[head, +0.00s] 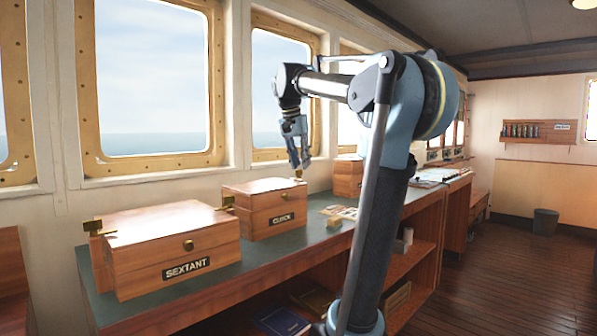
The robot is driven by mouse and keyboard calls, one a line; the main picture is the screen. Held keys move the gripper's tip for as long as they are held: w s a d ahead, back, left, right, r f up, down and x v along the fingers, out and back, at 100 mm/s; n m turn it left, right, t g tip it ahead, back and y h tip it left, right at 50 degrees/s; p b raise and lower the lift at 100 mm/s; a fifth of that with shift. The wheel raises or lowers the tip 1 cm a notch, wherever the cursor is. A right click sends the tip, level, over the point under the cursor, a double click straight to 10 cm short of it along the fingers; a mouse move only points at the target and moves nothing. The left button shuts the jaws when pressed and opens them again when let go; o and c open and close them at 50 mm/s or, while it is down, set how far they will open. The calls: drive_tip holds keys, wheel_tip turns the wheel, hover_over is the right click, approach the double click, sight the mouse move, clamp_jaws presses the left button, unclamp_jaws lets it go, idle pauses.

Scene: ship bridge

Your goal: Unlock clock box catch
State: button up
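The clock box (258,206) is a closed wooden box with a dark CLOCK label (282,219) on its front. It stands on the green-topped counter (290,243) under the windows. A brass fitting (228,201) shows at its left end, and a small brass piece (298,173) shows at its top right edge. I cannot tell which of these is the catch or whether it is locked. My gripper (300,167) points down above the box's right end, close to the brass piece. Contact is unclear. The fingers are too small and overlapped to judge their opening.
Another wooden box (348,178) stands farther back, partly behind my arm. Papers (340,212) and a small block (333,223) lie right of the clock box.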

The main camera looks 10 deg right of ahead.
drive_tip(key=w+a+r+m+h, duration=0.1)
drive_tip(key=w+a+r+m, duration=0.25)
drive_tip(key=w+r, duration=0.75)
approach(297, 175)
drive_tip(key=shift+t, duration=0.3)
drive_tip(key=x, duration=0.2)
drive_tip(key=d+x, duration=0.1)
drive_tip(key=x, duration=0.2)
drive_tip(key=w+x, duration=0.1)
drive_tip(key=x, duration=0.1)
drive_tip(key=shift+w+d, duration=0.1)
drive_tip(key=shift+d, duration=0.15)
